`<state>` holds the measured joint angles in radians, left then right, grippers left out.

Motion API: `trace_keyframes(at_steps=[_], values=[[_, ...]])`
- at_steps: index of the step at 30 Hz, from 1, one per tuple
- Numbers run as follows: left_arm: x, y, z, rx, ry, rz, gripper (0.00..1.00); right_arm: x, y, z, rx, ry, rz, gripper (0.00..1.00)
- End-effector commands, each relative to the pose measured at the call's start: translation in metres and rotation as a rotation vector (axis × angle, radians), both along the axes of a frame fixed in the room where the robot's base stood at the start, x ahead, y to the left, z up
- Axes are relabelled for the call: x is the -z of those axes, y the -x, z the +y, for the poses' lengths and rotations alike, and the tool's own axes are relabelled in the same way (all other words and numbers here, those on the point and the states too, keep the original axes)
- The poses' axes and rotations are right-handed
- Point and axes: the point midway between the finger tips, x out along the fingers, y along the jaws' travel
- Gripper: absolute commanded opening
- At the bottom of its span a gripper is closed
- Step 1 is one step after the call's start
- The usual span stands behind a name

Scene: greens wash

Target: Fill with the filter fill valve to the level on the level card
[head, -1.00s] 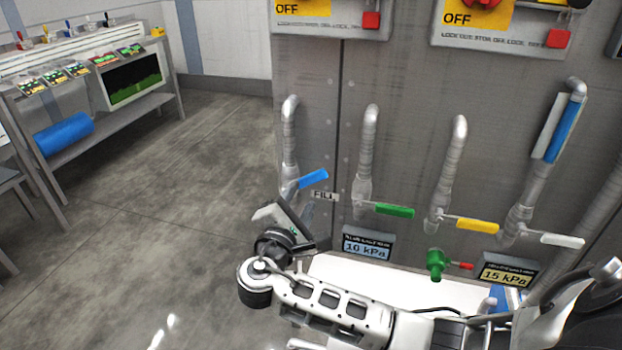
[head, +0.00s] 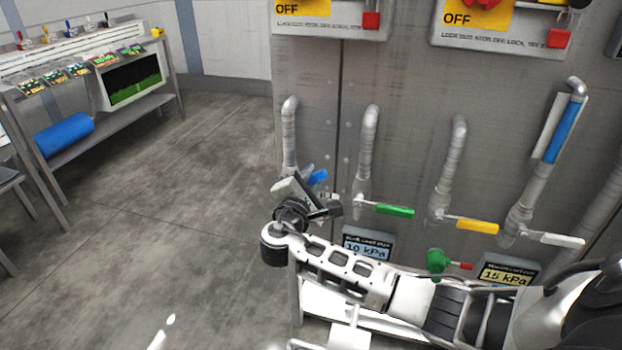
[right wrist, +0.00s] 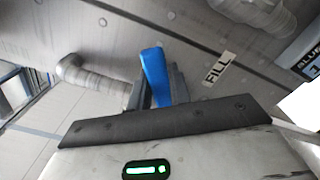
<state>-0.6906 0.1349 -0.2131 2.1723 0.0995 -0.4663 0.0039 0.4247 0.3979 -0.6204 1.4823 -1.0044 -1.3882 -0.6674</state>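The fill valve has a blue handle (head: 318,176) on the leftmost pipe of the grey panel. A FILL label (right wrist: 218,69) is beside it, mostly hidden by my gripper in the head view. My right gripper (head: 312,203) is at this handle. In the right wrist view the blue handle (right wrist: 156,75) runs between the two fingers, with no clear gap on either side, so the gripper looks shut on it. My left gripper is not in view. A small display or card reads 10 kPa (head: 367,245); another reads 15 kPa (head: 507,272). I cannot identify a level card.
Green (head: 394,211), yellow (head: 477,225) and white (head: 555,239) handles stick out to the right of the fill valve. A small green valve (head: 437,262) is below them. A bench (head: 105,120) with a blue roll stands at the left. The floor between is clear.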

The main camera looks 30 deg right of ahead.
Motion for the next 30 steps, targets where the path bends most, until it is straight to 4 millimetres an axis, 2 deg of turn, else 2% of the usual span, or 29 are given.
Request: trace_keyframes(at_steps=[11,30], values=[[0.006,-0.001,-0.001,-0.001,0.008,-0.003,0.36,0.006,0.002,-0.001,0.0,-0.037,-0.042,0.0],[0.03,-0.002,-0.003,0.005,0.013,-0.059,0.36,0.041,0.011,-0.008,0.0,-0.321,-0.376,0.0]])
